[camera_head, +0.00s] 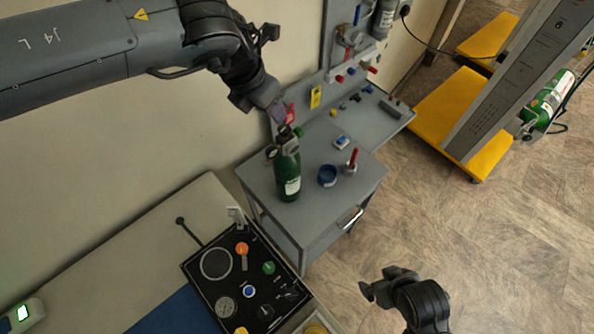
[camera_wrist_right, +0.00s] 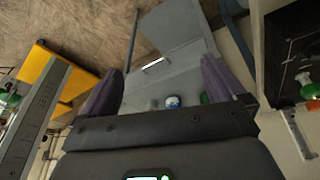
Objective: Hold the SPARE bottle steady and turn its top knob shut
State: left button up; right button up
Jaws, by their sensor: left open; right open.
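A dark green bottle (camera_head: 288,180) with a white label stands upright on the grey bench. I cannot read the label, so I cannot confirm it is SPARE. Its top carries a valve and gauge, with a small red and green part (camera_head: 298,132) that may be the knob. My left gripper (camera_head: 277,108) is open, just above and left of the bottle's top, apparently not touching it. My right gripper (camera_head: 369,288) is open and empty, low and right of the bench; its purple fingers are spread in the right wrist view (camera_wrist_right: 163,88). There, a green patch beside one finger may be the bottle.
The bench (camera_head: 345,205) also holds a blue ring-shaped item (camera_head: 327,176) and a red-handled tool (camera_head: 352,160). A black control panel (camera_head: 225,265) lies at lower left. Another green bottle (camera_head: 545,103) is on the yellow-based stand at right. Open floor lies right of the bench.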

jog(key=w+a+f+n+t+y, duration=0.15)
jog(key=w+a+n, duration=0.25)
jog(key=a+n, duration=0.5)
jog(key=w+a+f+n+t+y, duration=0.1)
jog(key=w+a+f+n+t, duration=0.3)
jog(key=n, duration=0.9)
jog(key=n+t+y, duration=0.3)
jog(key=n, duration=1.3)
send_near(293, 181)
notch_tip(293, 181, down, 2)
jog(key=w+a, duration=0.1)
jog(key=w, duration=0.1)
jog(key=shift+w+a+t, duration=0.25)
jog(key=shift+w+a, duration=0.15)
jog(key=shift+w, duration=0.25)
jog(key=x, duration=0.9)
jog(key=shift+w+f, duration=0.15)
jog(key=shift+f, duration=0.05)
